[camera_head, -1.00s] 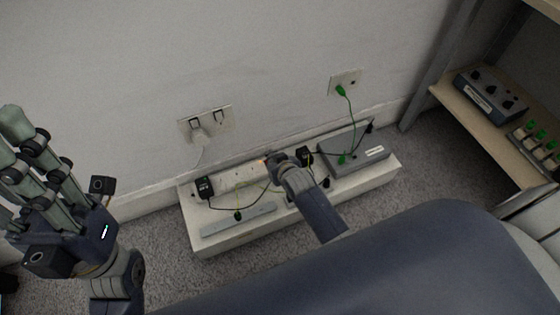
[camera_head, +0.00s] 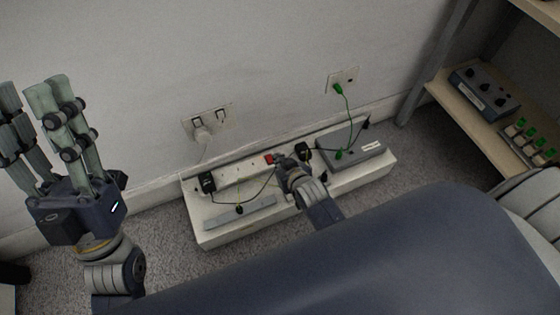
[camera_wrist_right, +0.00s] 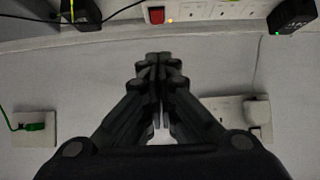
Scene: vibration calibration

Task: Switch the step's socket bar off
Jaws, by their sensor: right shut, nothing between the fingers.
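The white socket bar (camera_head: 235,177) lies along the back of the white step against the wall. Its red rocker switch (camera_head: 268,159) shows just left of my right gripper (camera_head: 279,160). In the right wrist view the red switch (camera_wrist_right: 156,15) is at the top, beside a small glowing orange lamp (camera_wrist_right: 169,20). My right gripper (camera_wrist_right: 158,58) is shut and empty, its tips below the switch in that picture and apart from it. My left gripper (camera_head: 32,92) is open and empty at the far left, fingers upward, away from the step.
The step (camera_head: 215,235) carries black plug adapters (camera_head: 207,182), a grey strip (camera_head: 240,215) and a grey box (camera_head: 352,154) with green plugs and cables. Wall sockets (camera_head: 207,121) are above. A shelf (camera_head: 470,118) with a dark control box (camera_head: 484,93) stands at the right.

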